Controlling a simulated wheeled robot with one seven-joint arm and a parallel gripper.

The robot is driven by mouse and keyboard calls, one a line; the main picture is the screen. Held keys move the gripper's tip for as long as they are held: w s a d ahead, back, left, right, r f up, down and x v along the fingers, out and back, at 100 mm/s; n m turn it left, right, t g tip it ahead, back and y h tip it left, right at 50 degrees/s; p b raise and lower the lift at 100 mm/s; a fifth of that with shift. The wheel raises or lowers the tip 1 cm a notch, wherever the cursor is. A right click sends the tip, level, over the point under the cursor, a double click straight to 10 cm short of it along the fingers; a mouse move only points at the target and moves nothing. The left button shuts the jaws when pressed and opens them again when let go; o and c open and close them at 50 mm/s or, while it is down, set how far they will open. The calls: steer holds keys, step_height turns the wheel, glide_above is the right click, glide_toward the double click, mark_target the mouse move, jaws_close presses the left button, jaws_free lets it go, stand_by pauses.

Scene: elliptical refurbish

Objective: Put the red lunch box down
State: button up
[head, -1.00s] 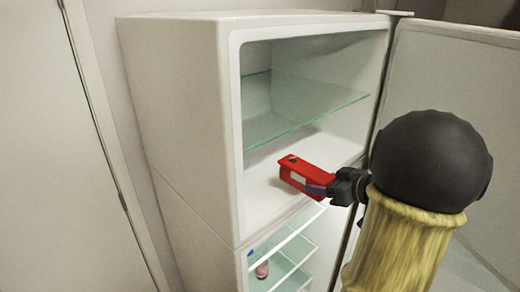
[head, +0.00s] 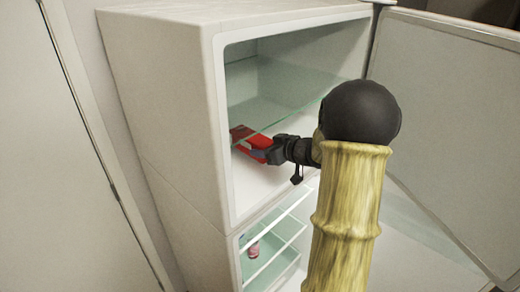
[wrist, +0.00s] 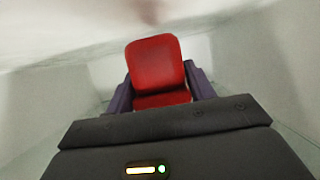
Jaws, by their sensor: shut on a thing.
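The red lunch box (head: 253,143) is inside the upper compartment of the white fridge (head: 165,120), below the glass shelf (head: 275,97). My gripper (head: 270,153) is shut on it and reaches in from the right. In the wrist view the red lunch box (wrist: 157,65) sits between the two purple fingers of my gripper (wrist: 160,95). Its far end lies behind the glass shelf's edge in the head view. I cannot tell whether its underside touches the compartment floor (head: 250,190).
The fridge door (head: 450,110) stands open on the right. The lower compartment holds glass shelves (head: 275,250) and a small pink item (head: 253,250). The compartment floor around the box looks clear. The fridge's left wall is close to the box.

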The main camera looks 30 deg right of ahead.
steer(key=shift+w+a, duration=0.2)
steer(key=shift+w, duration=0.4)
steer(key=shift+w+a, duration=0.2)
steer(key=shift+w, duration=0.4)
steer(key=shift+s+r, duration=0.1)
steer(key=shift+f+p, duration=0.75)
steer(key=shift+f, duration=1.05)
steer(key=shift+d+f, duration=0.1)
steer(key=o, duration=1.3)
steer(key=shift+f, duration=0.1)
steer(key=shift+c, duration=0.2)
